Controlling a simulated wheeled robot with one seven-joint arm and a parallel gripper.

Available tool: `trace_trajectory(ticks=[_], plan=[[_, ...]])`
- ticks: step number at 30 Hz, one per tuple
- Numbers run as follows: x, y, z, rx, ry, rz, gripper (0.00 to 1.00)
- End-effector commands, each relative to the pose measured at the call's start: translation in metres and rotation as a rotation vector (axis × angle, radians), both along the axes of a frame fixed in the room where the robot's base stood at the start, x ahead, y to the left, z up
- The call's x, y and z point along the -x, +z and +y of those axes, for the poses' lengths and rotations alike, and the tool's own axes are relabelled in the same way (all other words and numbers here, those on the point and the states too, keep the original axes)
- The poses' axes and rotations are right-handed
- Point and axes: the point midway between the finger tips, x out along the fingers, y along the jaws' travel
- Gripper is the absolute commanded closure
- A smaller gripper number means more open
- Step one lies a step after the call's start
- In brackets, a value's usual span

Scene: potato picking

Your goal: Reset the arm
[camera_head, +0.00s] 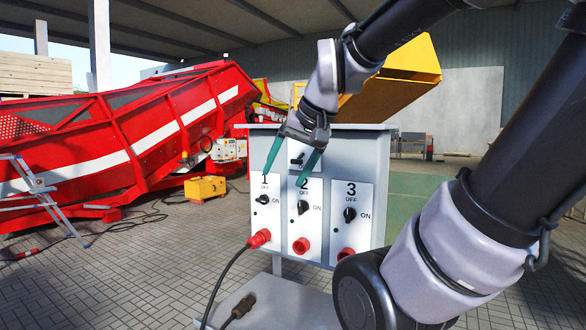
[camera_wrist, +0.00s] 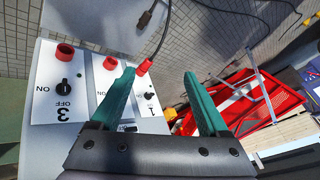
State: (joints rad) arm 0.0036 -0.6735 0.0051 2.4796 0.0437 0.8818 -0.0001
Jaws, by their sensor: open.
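My gripper (camera_head: 283,178) is open, with two green fingers pointing down in front of the upper part of a grey control box (camera_head: 375,142). Nothing is between the fingers. The box has panels with black knobs marked 1 (camera_head: 262,199), 2 (camera_head: 303,207) and 3 (camera_head: 349,214). Another small panel (camera_head: 297,160) above number 2 is partly hidden by my gripper. In the wrist view the open fingers (camera_wrist: 160,76) show with panel 3 (camera_wrist: 64,85) at the left, upside down. I cannot tell how far the fingertips are from the box face.
A red plug with a black cable (camera_head: 260,238) sits in the socket under panel 1. A loose dark connector (camera_head: 243,306) lies on the plate below. A red conveyor machine (camera_head: 120,130) and a ladder (camera_head: 38,190) stand left. Paved floor is open at the lower left.

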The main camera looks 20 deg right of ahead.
Motion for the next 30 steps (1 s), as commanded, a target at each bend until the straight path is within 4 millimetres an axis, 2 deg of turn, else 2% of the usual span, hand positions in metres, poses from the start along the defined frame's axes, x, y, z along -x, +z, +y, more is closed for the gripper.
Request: trace_trajectory(ticks=[3,6,30], plan=[[0.016,0.005,-0.004,0.019,0.005,-0.022,0.22],[0.021,0.005,-0.005,0.025,0.006,-0.025,0.22],[0.02,0.006,-0.005,0.025,0.005,-0.025,0.22]])
